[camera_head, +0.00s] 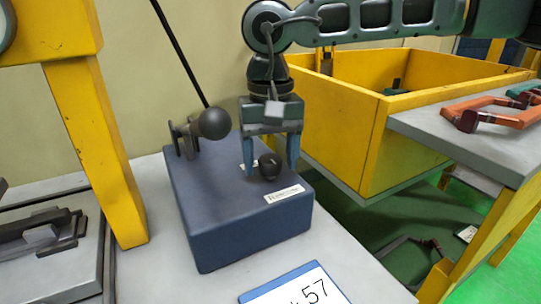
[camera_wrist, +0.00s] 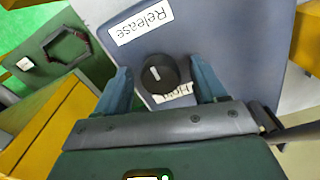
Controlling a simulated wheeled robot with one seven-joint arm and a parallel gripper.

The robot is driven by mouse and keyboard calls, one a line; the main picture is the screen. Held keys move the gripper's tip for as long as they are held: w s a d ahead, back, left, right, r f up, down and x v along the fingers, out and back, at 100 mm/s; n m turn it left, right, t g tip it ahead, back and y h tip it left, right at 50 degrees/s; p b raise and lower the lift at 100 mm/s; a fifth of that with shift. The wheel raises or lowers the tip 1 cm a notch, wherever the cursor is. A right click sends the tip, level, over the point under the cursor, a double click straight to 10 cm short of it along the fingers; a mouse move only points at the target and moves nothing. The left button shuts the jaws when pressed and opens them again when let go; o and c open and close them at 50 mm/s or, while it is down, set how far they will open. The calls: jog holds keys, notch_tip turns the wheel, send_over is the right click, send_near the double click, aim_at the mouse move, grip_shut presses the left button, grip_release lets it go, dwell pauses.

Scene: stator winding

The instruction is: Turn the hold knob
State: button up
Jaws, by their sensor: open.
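The hold knob (camera_head: 269,166) is a small round black knob on top of a blue-grey box (camera_head: 240,225). In the wrist view the knob (camera_wrist: 158,74) shows a white pointer mark, with a "Release" label (camera_wrist: 140,22) on one side and a partly hidden "Hold" label (camera_wrist: 174,96) on the other. My gripper (camera_head: 270,168) points down over the box, its blue fingers open. In the wrist view the fingertips (camera_wrist: 163,76) stand on either side of the knob, with gaps between them and it. I cannot tell whether the fingertips touch the box top.
A black ball-ended lever (camera_head: 214,123) stands on the box behind and left of my gripper. A yellow post (camera_head: 98,150) rises at left. A yellow bin (camera_head: 375,135) and a grey table with orange parts (camera_head: 490,112) lie right. A "57" card (camera_head: 297,290) lies in front.

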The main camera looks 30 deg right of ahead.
aim_at(270, 160)
notch_tip(270, 160, up, 8)
jog(key=shift+f+p, duration=0.1)
jog(key=shift+p, duration=0.2)
dwell(0.6)
